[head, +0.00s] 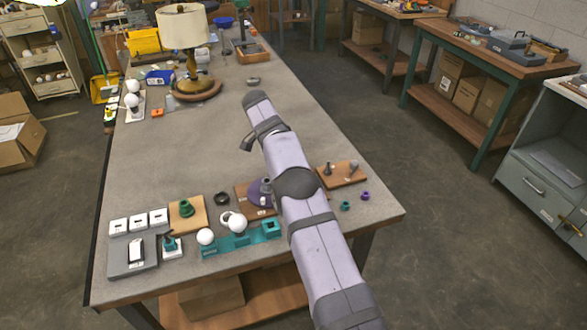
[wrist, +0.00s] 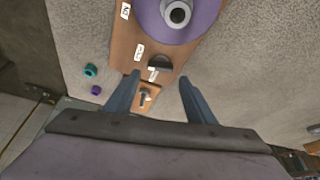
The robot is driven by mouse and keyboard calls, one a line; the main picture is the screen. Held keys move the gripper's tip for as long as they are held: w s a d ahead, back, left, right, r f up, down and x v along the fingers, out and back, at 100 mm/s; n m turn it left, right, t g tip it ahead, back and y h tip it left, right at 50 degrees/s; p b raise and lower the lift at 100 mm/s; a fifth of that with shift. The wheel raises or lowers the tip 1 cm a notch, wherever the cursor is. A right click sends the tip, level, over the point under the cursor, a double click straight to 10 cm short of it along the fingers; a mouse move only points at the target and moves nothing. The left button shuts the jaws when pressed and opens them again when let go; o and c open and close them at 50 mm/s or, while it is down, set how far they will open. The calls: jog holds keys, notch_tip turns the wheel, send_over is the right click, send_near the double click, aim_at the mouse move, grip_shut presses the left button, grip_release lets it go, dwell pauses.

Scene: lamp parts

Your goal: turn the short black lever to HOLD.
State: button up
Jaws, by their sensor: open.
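The short black lever (wrist: 160,66) shows in the wrist view near the lower end of a brown board (wrist: 125,38). That board also bears a purple disc (wrist: 190,22) with a grey hub. Two small white labels lie along the board's left side; their print is too small to read. My gripper (wrist: 159,76) is open, with its two fingers apart on either side of the lever in the picture. No contact shows, and I cannot tell its height above the board. In the head view the purple disc (head: 258,193) is partly hidden by my arm, and the lever is hidden.
A smaller brown board (head: 342,175) with upright grey parts stands to the right. Teal (head: 345,206) and purple (head: 365,196) rings lie near it. A teal tray (head: 210,249) with white bulbs is at the front. A lamp (head: 185,50) stands far back; mid-table is mostly clear.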

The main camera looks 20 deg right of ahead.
jog(key=shift+a+r, duration=0.2)
jog(key=shift+r, duration=0.35)
